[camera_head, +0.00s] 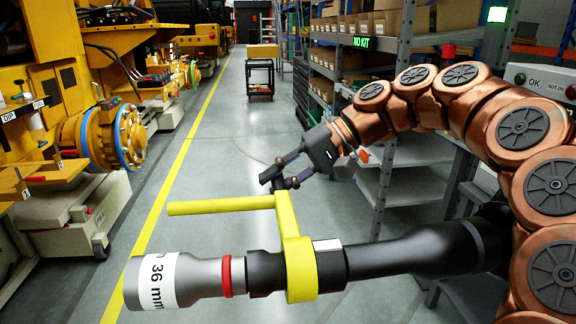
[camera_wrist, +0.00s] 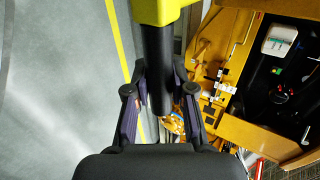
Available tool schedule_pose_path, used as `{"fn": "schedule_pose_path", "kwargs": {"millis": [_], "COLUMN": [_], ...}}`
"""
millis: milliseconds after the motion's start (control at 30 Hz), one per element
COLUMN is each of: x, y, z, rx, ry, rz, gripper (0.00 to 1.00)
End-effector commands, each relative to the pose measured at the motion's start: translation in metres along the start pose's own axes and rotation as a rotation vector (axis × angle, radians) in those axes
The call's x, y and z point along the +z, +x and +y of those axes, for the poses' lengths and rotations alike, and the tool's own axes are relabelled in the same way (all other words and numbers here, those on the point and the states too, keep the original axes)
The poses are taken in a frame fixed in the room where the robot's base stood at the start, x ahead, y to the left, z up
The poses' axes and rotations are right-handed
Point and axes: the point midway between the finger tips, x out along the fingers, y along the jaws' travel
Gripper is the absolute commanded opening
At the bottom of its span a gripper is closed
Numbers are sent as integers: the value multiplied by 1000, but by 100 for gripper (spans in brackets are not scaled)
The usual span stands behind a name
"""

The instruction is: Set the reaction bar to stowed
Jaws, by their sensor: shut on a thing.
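The reaction bar (camera_head: 292,240) is yellow. Its ring sits around the black body of a tool (camera_head: 400,257), its arm rises from the ring, and a long bar points left from the arm's top. The tool carries a grey socket (camera_head: 205,284) marked 36 mm with a red band. My gripper (camera_head: 274,182) is shut at the top of the yellow arm, fingers pointing down-left. In the wrist view, a black cylindrical piece (camera_wrist: 158,70) runs between the fingers, with a yellow part (camera_wrist: 158,10) at the top. The exact contact is partly hidden.
Shelving (camera_head: 395,150) with boxes and a lit NO KIT sign (camera_head: 375,42) stands behind my arm. Yellow machinery (camera_head: 60,80) lines the left, beyond a yellow floor line (camera_head: 165,200). A black cart (camera_head: 261,80) stands far down the open aisle.

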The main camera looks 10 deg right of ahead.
Motion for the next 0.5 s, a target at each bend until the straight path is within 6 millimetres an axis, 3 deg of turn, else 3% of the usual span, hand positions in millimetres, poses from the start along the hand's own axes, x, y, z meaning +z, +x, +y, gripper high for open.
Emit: {"fn": "schedule_pose_path", "kwargs": {"millis": [433, 467, 500], "x": [2, 2, 2], "y": [6, 6, 6], "z": [3, 3, 3], "rx": [5, 6, 6], "ry": [10, 10, 10], "rz": [-17, -17, -18], "gripper": [0, 24, 28]}}
